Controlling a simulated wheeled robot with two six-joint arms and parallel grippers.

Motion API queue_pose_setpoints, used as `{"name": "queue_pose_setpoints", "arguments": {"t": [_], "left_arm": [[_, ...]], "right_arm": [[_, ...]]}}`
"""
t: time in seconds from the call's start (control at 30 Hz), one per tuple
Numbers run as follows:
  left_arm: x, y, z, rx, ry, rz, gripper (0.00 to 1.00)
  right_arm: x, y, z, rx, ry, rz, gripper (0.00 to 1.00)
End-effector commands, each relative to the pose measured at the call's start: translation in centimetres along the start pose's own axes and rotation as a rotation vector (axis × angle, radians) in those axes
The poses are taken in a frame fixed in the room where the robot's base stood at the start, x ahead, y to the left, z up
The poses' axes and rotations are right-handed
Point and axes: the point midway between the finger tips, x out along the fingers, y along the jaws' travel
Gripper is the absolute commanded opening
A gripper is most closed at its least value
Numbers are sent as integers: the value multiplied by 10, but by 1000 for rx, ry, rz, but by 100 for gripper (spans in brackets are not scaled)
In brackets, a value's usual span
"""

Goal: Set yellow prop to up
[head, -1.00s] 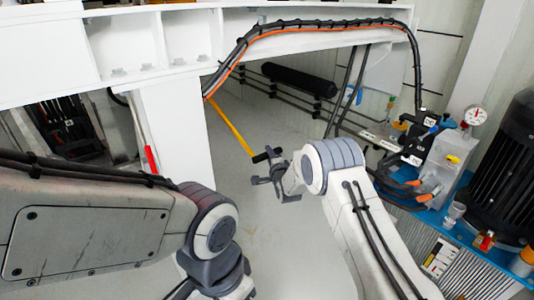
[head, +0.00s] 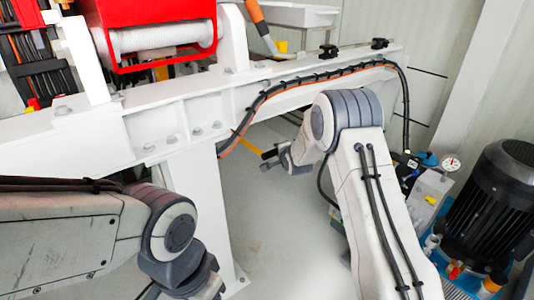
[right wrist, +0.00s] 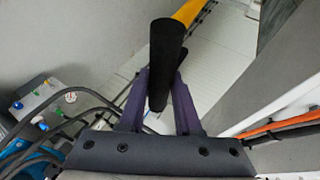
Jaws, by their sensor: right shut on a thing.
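The yellow prop (head: 249,146) shows as a short length below the white beam, ending in a black grip (head: 269,154). The beam and its cables hide the rest. My right gripper (head: 271,160) is at this end, with my right arm reaching in from the lower right. In the right wrist view, the two purple fingers of my right gripper (right wrist: 163,85) are shut on the black grip (right wrist: 163,60), and the yellow bar (right wrist: 190,12) runs away beyond it. My left arm is at the lower left; its gripper is out of the picture.
The white beam (head: 200,128) with black and orange cables (head: 300,80) crosses just above my right gripper. A white leg (head: 190,210) stands to its left. A black motor (head: 490,200) and a gauge (head: 451,162) are at the right. The floor (head: 280,230) below is clear.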

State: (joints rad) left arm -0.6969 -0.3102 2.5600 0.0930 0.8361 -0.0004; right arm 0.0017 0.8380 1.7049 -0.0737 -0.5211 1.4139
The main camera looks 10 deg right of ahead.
Motion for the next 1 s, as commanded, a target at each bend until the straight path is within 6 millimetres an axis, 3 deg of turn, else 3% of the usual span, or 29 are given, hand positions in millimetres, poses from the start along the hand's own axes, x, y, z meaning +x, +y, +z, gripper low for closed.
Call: {"name": "queue_pose_setpoints", "arguments": {"t": [0.03, 0.23, 0.8, 0.83, 0.9, 1.0], "left_arm": [[-10, 1, 0, 0, 0, 0, 50], [-20, 2, -1, 0, 0, 0, 50], [-23, 2, -1, 0, 0, 0, 50], [-23, 2, -1, 0, 0, 0, 50], [-23, 2, -1, 0, 0, 0, 50], [-23, 2, -1, 0, 0, 0, 50]], "right_arm": [[-6, -10, -4, 2, 2, 2, 0], [-12, -24, -11, 5, 6, 1, 0], [-14, -38, -14, 6, 10, -16, 0], [-14, -38, -14, 5, 10, -17, 40], [-14, -38, -14, 5, 10, -17, 62], [-14, -37, -14, 6, 10, -14, 62]]}}
